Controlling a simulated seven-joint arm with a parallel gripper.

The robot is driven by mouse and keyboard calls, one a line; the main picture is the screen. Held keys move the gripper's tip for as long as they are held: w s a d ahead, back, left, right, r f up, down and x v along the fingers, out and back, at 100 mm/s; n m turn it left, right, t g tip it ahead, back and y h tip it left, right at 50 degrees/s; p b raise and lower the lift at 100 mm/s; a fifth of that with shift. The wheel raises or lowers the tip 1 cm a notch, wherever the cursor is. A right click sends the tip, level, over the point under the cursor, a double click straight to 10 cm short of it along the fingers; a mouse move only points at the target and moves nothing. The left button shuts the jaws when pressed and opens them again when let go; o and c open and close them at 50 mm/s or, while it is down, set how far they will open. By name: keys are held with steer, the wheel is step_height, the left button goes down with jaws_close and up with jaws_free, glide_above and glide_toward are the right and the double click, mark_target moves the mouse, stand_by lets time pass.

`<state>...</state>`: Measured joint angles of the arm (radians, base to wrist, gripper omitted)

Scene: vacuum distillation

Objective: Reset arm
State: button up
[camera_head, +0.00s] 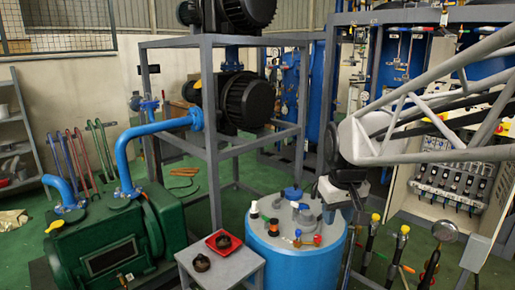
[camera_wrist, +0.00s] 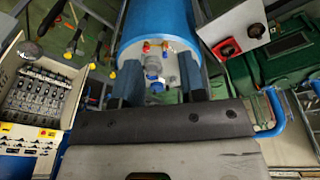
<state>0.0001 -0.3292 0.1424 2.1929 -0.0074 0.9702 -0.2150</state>
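My gripper (camera_wrist: 160,75) shows in the wrist view with its two dark fingers spread apart and nothing seen between them. In the head view my gripper (camera_head: 336,192) is at the right side of the blue tank's lid, close above or beside it; the exact gap cannot be told. My arm reaches in from the right. The blue tank (camera_head: 292,262) stands upright in the front middle, with a grey lid carrying fittings, a black knob and small red and yellow valves. The tank also shows in the wrist view (camera_wrist: 158,22), beyond the fingers.
A small table (camera_head: 242,268) left of the tank holds a red tray (camera_head: 222,243). A green pump (camera_head: 110,250) stands at left. A grey frame (camera_head: 213,130) carries black motors behind. A valve panel (camera_head: 450,185) and upright yellow-topped valves (camera_head: 402,238) stand at right.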

steer(key=s+f+m, duration=0.1)
steer(key=s+f, duration=0.1)
steer(key=s, duration=0.8)
steer(key=s+f+m, duration=0.1)
steer(key=s+f, duration=0.2)
steer(key=s, duration=0.6)
steer(key=shift+s+d+m+t, duration=0.15)
steer(key=shift+s+m+t, duration=0.15)
steer(key=shift+s+t, duration=0.1)
steer(key=shift+w, duration=0.1)
stand_by(0.8)
